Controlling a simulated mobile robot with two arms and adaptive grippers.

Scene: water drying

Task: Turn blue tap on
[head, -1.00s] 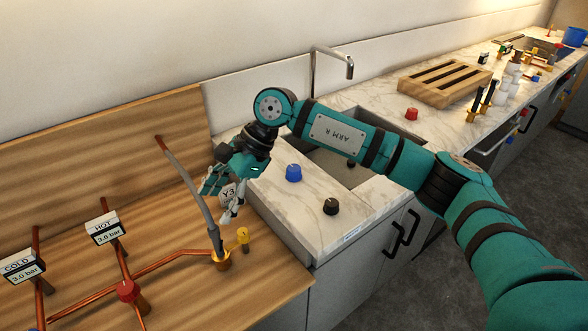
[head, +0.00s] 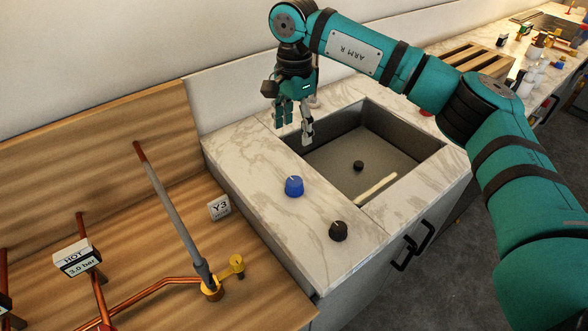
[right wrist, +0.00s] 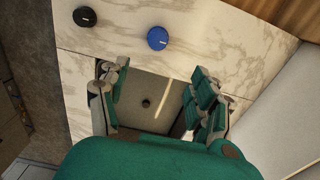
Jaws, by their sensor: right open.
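The blue tap knob (head: 294,186) stands on the marble counter, left of the sink in the head view. A white mark shows on its top. It also shows in the right wrist view (right wrist: 158,38), beyond my fingertips. My right gripper (head: 293,137) is open and empty, fingers pointing down, above the sink's far left corner. It is apart from the knob, behind it in the head view. In the right wrist view its two fingers (right wrist: 160,75) are spread wide with the sink between them. My left gripper is not in view.
A black knob (head: 339,231) stands in front of the blue one. The sink (head: 330,165) is an open basin with a dark drain. My right arm covers the spout.

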